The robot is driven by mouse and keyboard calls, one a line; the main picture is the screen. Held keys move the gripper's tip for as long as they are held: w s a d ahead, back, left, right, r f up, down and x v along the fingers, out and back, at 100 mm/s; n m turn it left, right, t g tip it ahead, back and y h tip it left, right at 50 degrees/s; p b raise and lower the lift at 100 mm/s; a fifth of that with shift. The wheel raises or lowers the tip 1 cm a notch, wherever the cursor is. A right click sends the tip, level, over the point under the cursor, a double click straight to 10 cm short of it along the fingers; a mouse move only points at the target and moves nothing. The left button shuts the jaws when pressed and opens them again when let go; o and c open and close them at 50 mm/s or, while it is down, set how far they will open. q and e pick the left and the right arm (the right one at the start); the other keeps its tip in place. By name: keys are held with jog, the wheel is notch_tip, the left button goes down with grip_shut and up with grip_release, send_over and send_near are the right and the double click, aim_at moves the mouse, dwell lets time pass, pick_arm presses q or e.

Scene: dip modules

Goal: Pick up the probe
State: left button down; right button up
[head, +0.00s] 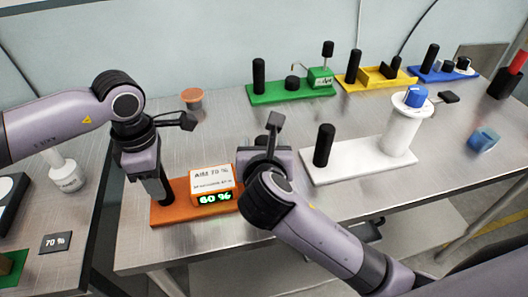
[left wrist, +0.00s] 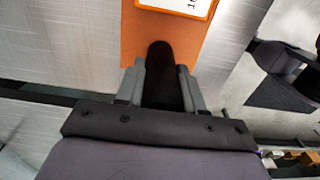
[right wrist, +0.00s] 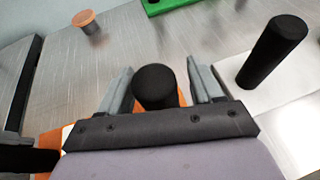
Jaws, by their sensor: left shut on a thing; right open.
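The orange module (head: 225,209) lies on the table at the front left, with a small display box (head: 212,183) reading "AIM 70 %" and "60 %". My left gripper (left wrist: 160,66) is shut on the black post (left wrist: 160,52) at the module's left end. My right gripper (right wrist: 160,68) is open, its fingers on either side of a black round-topped cylinder (right wrist: 154,88) at the module's right end. No contact with the fingers is clear. I cannot tell for sure whether this cylinder is the probe. In the head view my right arm hides most of it.
A white module (head: 345,170) with a black post and a blue-topped white cylinder (head: 401,133) stands right of my right gripper. Green (head: 272,95), yellow (head: 355,82) and blue (head: 428,76) modules line the back. An orange-topped jar (head: 191,99) stands behind my left gripper.

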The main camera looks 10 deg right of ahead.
jog(key=c, duration=1.1)
jog(key=shift+o, duration=0.2)
jog(key=shift+r, duration=0.1)
notch_tip(320, 180, up, 10)
pick_arm(q)
jog(key=c, duration=0.6)
grip_release()
jog(key=shift+r, duration=0.1)
